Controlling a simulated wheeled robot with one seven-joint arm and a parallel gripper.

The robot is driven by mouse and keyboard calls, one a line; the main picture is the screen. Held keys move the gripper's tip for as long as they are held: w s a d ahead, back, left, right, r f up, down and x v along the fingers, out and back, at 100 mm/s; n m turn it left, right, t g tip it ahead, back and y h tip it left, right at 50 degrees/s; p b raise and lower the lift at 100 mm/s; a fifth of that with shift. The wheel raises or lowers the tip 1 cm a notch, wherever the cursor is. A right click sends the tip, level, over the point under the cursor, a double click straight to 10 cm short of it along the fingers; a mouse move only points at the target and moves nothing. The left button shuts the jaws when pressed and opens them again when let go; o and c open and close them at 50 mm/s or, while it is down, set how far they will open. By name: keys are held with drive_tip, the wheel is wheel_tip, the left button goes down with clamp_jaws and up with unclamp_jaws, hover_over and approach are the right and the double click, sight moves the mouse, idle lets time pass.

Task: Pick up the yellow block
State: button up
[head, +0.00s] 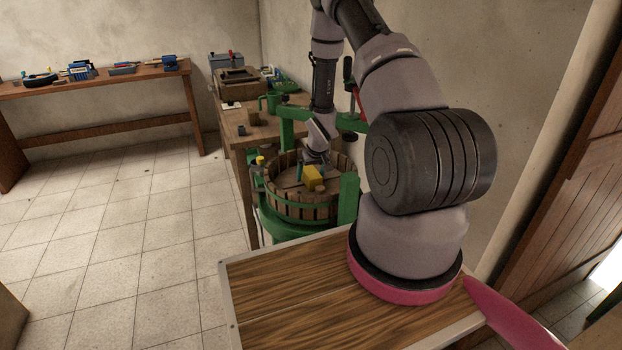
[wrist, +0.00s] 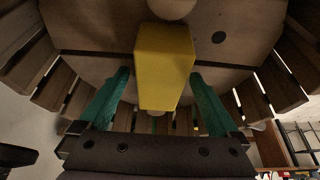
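The yellow block (head: 314,178) is inside the round slatted wooden basket (head: 290,211) of a green-framed press. In the wrist view the yellow block (wrist: 165,62) sits near the middle, over wooden boards inside the basket. My gripper (head: 306,172) reaches down into the basket at the block. In the wrist view its two teal fingers (wrist: 160,72) are apart, one on each side of the block's near part. A gap shows on the left; the right fingertip looks close to the block. I cannot tell whether it touches or how far down the fingers are.
The basket's slats (wrist: 48,85) surround the fingers. The green press frame (head: 349,199) rises at its right. A workbench (head: 100,82) with tools is at the far left; the tiled floor is clear.

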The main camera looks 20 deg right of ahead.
clamp_jaws()
